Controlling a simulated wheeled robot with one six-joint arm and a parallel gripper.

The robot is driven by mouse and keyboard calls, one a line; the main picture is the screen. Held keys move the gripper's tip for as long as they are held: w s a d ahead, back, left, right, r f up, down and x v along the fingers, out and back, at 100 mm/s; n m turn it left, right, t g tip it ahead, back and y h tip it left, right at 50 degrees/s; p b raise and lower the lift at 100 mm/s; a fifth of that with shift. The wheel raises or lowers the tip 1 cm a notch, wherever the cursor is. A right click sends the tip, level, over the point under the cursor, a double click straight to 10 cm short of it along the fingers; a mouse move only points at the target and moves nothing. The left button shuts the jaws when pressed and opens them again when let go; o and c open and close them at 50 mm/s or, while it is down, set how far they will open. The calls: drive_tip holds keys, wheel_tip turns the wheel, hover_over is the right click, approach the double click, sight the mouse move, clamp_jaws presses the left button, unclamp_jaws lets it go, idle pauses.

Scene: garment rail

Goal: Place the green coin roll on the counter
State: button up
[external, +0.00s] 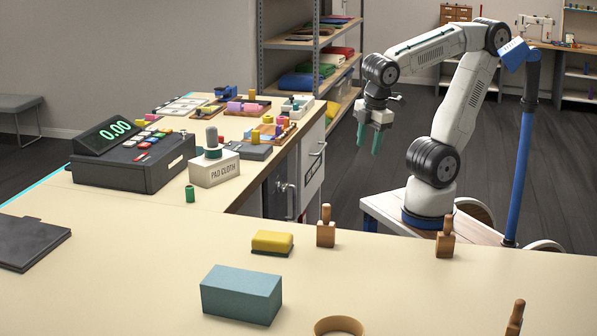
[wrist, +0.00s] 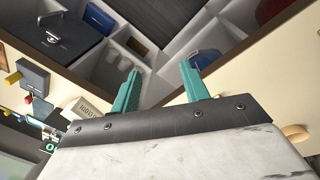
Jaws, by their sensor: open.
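A small upright green cylinder, which looks like the green coin roll (external: 190,193), stands on the cream counter (external: 130,206) in front of the pad cloth box, near the inner corner. I cannot pick it out surely in the wrist view. My gripper (external: 369,148) hangs in the air right of the counter, pointing down, well apart from the green roll. Its two teal fingers are apart with nothing between them; they also show in the wrist view (wrist: 160,70).
A cash register (external: 135,157) and the pad cloth box (external: 214,169) stand close to the green roll. Trays with colored pieces (external: 270,130) fill the counter behind. A yellow sponge-like block (external: 272,241), a blue-grey block (external: 242,293) and wooden-handled stamps (external: 326,228) stand on the front counter.

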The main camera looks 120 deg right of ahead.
drive_tip(key=shift+m+t+y, duration=0.4)
drive_tip(key=shift+m+y, duration=0.3)
drive_tip(key=shift+m, duration=0.1)
drive_tip(key=s+a, duration=0.1)
drive_tip(key=s+f, duration=0.1)
drive_tip(key=s+a, duration=0.1)
drive_tip(key=s, duration=0.1)
drive_tip(key=shift+a+f, duration=0.35)
